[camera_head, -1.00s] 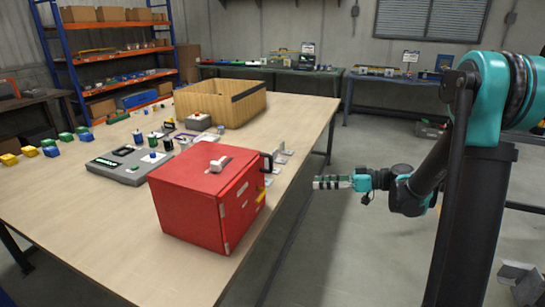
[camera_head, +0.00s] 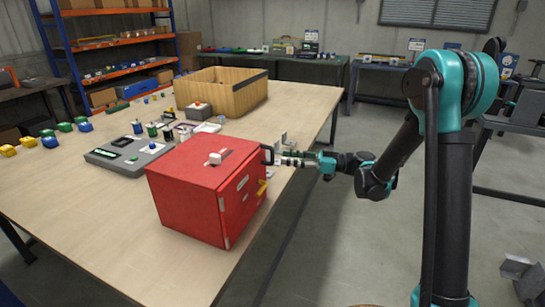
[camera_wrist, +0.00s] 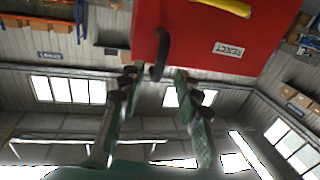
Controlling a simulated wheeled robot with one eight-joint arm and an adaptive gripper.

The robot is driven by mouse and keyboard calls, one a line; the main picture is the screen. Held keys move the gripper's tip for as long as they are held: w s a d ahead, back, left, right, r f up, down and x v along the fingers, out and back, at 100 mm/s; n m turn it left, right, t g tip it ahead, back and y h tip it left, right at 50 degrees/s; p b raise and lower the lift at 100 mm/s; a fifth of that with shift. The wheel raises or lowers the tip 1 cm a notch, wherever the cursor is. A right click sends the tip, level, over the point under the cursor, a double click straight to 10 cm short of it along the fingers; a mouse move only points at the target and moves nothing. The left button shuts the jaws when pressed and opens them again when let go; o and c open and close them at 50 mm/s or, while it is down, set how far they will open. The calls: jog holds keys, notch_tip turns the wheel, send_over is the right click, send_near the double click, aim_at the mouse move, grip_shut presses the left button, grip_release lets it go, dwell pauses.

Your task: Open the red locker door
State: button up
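The red locker (camera_head: 195,190) stands on the wooden table near its right edge, door facing right, and looks shut. Its black handle (camera_head: 268,153) is at the top far corner of the door. A yellow piece (camera_head: 262,187) is lower on the door. In the wrist view the door (camera_wrist: 200,40) fills the top, with a "REJECT" label and the black handle (camera_wrist: 160,55). My gripper (camera_head: 284,160) is right at the handle. In the wrist view my gripper's fingers (camera_wrist: 156,78) are apart, and the handle shows between their tips. I cannot tell whether they touch it.
A wooden bin (camera_head: 225,93) stands behind the locker. A grey panel (camera_head: 125,155) and small coloured parts lie on the table to its left.

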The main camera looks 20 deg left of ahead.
aim_at(272, 160)
jog(key=shift+s+a, duration=0.2)
jog(key=shift+a, duration=1.35)
jog(key=shift+s+a, duration=0.15)
jog(key=shift+a, duration=1.4)
grip_shut()
